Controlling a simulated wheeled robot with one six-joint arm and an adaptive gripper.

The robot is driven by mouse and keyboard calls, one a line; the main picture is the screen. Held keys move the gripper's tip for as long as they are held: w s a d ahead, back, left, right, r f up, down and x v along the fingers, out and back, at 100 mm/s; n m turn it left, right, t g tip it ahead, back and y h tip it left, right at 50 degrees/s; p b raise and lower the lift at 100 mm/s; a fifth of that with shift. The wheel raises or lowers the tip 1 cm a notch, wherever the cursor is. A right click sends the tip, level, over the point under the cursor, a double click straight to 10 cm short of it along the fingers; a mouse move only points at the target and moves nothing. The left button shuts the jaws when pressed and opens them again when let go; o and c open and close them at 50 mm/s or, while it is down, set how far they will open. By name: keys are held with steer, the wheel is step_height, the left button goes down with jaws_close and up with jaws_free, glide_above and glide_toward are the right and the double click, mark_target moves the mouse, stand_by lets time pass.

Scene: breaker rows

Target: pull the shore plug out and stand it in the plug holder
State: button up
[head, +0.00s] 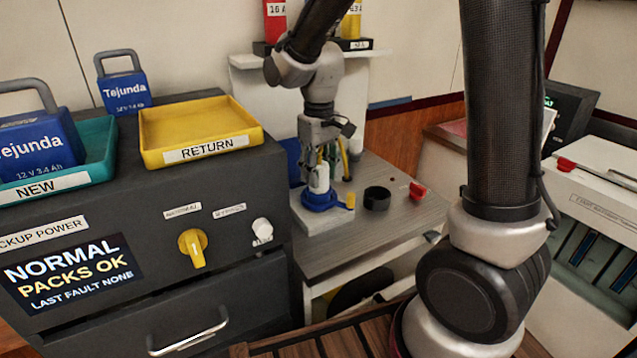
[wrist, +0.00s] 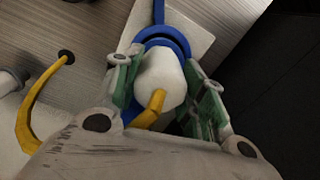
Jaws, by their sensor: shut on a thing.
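The shore plug (head: 320,182) has a white body and stands upright at a blue round socket (head: 318,203) on the small grey bench. My gripper (head: 319,172) is above it, with its fingers closed on the white body. In the wrist view the plug (wrist: 160,78) is between the two green finger pads, and a yellow cable (wrist: 150,108) comes out of its end. The blue ring (wrist: 166,42) is right behind the plug; whether the plug is fully seated there I cannot tell. A black round cup (head: 377,198), perhaps the plug holder, stands empty-looking to the right.
A red piece (head: 418,190) lies right of the black cup. A dark cabinet (head: 120,230) with a yellow return tray (head: 200,132) and a yellow knob (head: 193,247) stands at left. A white shelf (head: 250,62) is behind my arm. The bench front (head: 370,240) is clear.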

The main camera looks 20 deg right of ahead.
steer(key=shift+r, duration=2.15)
